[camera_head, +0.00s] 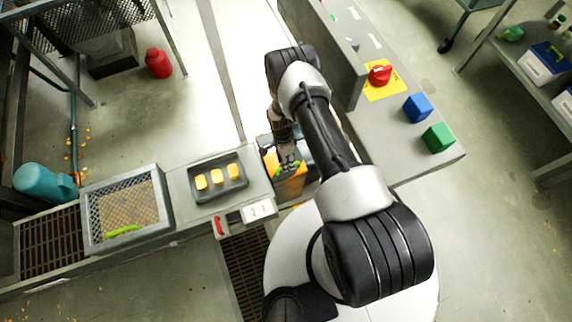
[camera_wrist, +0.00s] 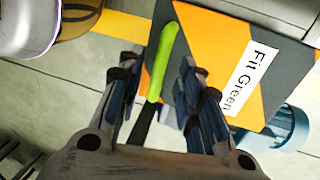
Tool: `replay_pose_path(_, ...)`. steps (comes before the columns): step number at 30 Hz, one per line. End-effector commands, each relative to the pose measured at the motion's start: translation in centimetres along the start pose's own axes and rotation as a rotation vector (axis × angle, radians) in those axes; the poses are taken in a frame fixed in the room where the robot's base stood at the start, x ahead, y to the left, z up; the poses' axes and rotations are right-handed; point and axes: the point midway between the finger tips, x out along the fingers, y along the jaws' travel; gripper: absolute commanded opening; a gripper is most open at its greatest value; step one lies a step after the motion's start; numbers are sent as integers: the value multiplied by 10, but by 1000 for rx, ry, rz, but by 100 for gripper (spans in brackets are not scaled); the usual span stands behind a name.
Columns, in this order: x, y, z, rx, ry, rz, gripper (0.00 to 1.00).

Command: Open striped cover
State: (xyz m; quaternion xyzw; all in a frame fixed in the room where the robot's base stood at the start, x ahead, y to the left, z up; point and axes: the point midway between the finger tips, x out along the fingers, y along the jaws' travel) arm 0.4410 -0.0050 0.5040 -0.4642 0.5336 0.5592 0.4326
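The striped cover (camera_wrist: 222,38) shows in the wrist view as a flat panel in orange and dark grey. It carries a white label (camera_wrist: 252,75) reading "Fit Green". A bright green bar handle (camera_wrist: 163,62) runs along its left part. My gripper (camera_wrist: 157,70) is open, with one finger on each side of the handle in the picture and a gap on both sides. I cannot tell how far the fingertips are above the cover. In the head view my gripper (camera_head: 287,160) is over the orange cover (camera_head: 290,187), and my arm hides part of it.
Left of the cover is a grey panel with a tray (camera_head: 218,182) of yellow blocks and a red lever (camera_head: 219,226). Further left is a mesh cover (camera_head: 124,208).

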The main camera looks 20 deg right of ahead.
Motion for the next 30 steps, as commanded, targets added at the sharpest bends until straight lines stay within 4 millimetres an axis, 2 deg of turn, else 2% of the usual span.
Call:
replay_pose_path(1,8,0,0,0,0,0,33)
replay_pose_path(5,16,0,0,0,0,-1,33)
replay_pose_path(14,17,0,0,0,0,-1,33)
replay_pose_path(30,17,0,0,0,0,0,0)
